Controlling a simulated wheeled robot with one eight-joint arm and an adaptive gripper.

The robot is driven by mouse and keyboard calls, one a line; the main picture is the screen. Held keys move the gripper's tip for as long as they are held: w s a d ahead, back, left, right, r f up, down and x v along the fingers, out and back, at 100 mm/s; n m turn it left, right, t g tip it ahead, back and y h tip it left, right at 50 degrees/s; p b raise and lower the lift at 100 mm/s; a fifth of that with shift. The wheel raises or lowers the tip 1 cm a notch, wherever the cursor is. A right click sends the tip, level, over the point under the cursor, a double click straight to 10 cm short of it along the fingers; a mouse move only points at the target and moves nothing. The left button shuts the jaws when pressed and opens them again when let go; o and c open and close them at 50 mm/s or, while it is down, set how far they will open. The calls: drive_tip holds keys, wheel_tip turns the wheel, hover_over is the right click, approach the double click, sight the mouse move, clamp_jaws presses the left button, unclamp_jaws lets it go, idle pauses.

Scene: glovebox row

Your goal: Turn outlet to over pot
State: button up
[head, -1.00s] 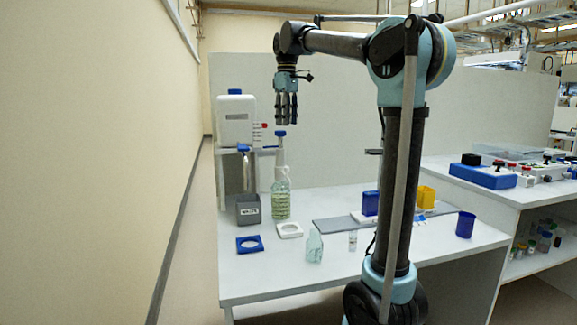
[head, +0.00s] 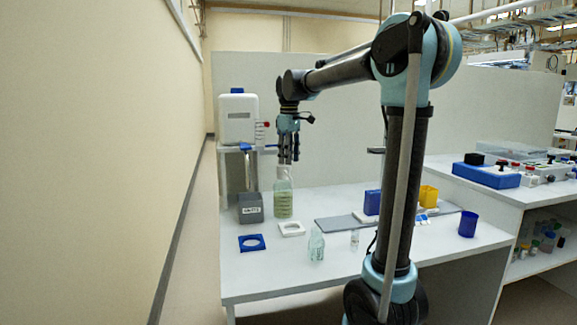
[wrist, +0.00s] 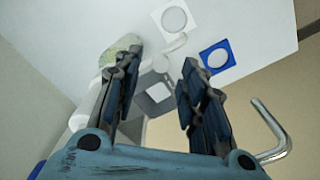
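My gripper (head: 288,160) points down, just above a clear bottle (head: 283,203) of pale green liquid. In the wrist view its two fingers (wrist: 160,95) are apart; I see nothing clasped. A white spout-like piece (wrist: 175,44) shows beyond the fingers, beside the bottle (wrist: 118,48); I cannot tell if it is the outlet. A blue-topped tap (head: 245,147) hangs at the shelf under a white tank (head: 238,118). A grey labelled pot (head: 250,214) stands below that tap, left of the bottle; it also shows between the fingers in the wrist view (wrist: 157,93).
A curved metal pipe (wrist: 272,130) is right of the fingers in the wrist view. A blue ring pad (head: 252,243) and a white ring pad (head: 292,229) lie in front. A small clear bottle (head: 316,246) and a blue cup (head: 467,224) stand on the bench.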

sight(288, 174)
drive_tip(key=shift+f, duration=1.45)
clamp_jaws()
drive_tip(key=shift+d, duration=0.1)
